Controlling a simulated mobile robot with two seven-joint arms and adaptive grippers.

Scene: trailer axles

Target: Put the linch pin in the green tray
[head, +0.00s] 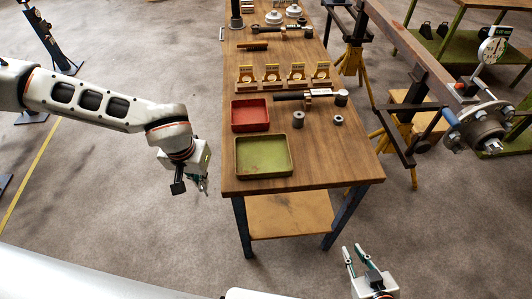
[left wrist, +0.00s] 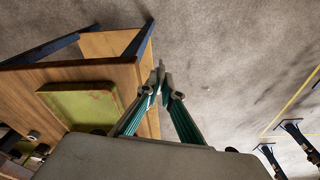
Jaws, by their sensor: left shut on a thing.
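The green tray (head: 263,172) lies on the near left end of the wooden workbench and looks empty. It also shows in the left wrist view (left wrist: 75,88). My left gripper (head: 204,187) hangs over the floor just left of the bench edge, beside the green tray and not over it. In the left wrist view its fingertips (left wrist: 162,88) close on a small grey metal piece, which seems to be the linch pin (left wrist: 160,72); most of it is hidden. My right gripper (head: 354,249) is low in front of the bench, its fingers apart and empty.
A red tray (head: 250,115) sits just behind the green one. An axle with a hub (head: 478,130) stands at right.

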